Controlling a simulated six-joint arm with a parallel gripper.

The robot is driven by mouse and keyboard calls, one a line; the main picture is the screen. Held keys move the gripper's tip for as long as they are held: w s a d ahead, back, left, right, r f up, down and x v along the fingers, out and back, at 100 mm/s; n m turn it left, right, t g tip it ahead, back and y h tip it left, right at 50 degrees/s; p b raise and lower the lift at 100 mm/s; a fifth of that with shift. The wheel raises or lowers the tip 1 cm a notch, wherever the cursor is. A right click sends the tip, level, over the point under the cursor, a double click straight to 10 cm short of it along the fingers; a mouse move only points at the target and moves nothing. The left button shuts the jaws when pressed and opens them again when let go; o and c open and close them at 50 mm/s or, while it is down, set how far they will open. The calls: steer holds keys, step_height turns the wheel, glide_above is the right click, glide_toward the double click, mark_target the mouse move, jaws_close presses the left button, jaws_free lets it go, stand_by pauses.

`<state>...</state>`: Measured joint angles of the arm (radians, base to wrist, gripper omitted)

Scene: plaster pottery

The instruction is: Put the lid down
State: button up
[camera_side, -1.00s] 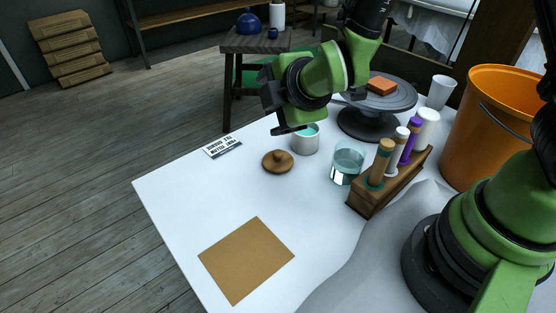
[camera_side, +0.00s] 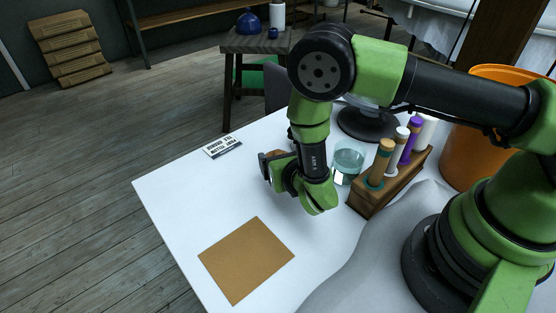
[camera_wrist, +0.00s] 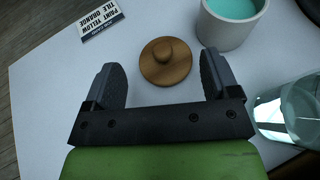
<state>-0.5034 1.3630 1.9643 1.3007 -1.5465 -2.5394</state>
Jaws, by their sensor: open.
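The lid is a round brown wooden disc with a knob (camera_wrist: 166,61). It lies on the white table in the wrist view, ahead of and between my finger lines. My gripper (camera_wrist: 162,82) is open and empty, its two dark fingers apart on either side of the lid's near edge. In the side view my gripper (camera_side: 268,168) is low over the table and hides most of the lid. A white cup with teal contents (camera_wrist: 231,20) stands just right of the lid in the wrist view.
A printed card (camera_side: 222,146) lies near the table's far left edge.

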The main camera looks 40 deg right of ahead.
mark_target(278, 152)
steer(key=x, duration=0.5)
steer(key=shift+s+d+f, duration=0.1)
steer(key=shift+f, duration=0.2)
steer(key=shift+c, duration=0.2)
steer(key=c, duration=0.6)
steer(key=shift+o, duration=0.2)
steer(key=shift+r, duration=0.1)
